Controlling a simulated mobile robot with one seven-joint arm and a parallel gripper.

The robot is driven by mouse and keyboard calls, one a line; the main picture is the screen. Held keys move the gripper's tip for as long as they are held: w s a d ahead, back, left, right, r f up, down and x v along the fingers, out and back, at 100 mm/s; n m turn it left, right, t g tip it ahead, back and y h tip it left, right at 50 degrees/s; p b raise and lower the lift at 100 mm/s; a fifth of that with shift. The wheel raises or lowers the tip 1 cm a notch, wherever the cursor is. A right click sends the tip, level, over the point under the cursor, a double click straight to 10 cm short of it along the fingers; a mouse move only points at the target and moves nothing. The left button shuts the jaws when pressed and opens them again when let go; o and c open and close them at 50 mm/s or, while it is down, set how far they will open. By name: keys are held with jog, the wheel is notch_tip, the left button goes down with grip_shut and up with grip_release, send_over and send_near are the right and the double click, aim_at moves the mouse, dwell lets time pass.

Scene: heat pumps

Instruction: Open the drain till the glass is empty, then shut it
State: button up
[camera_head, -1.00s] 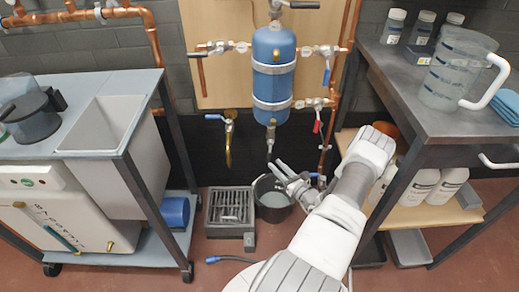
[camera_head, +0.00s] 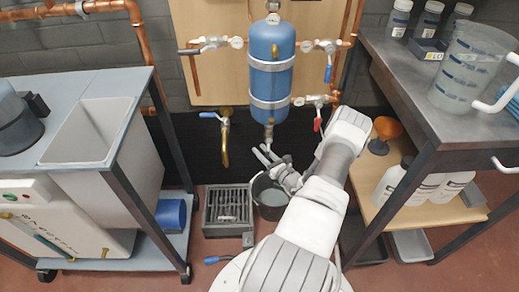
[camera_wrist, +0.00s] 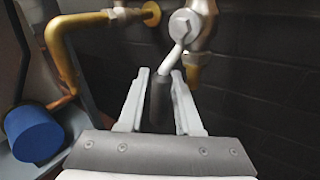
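A blue tank (camera_head: 271,62) with two metal bands hangs on the wall board. A small fitting (camera_head: 269,132) hangs below it; any liquid level in its glass is too small to make out. In the wrist view the drain valve (camera_wrist: 186,25) has a light lever ending in a dark grey grip (camera_wrist: 160,100). My gripper (camera_wrist: 160,74) is open, its fingers on either side of the lever, with narrow gaps showing. In the head view my gripper (camera_head: 265,153) is just below the tank's outlet. A dark bucket (camera_head: 271,197) stands on the floor below, partly hidden by my arm.
A brass pipe with a blue-handled valve (camera_head: 226,118) is left of the tank. A red-handled valve (camera_head: 317,122) is to the right. A floor drain grate (camera_head: 229,207) sits beside the bucket. A metal table with a jug (camera_head: 468,75) is at right, a sink cart (camera_head: 100,150) at left.

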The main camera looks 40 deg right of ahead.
grip_shut()
dwell(1.5)
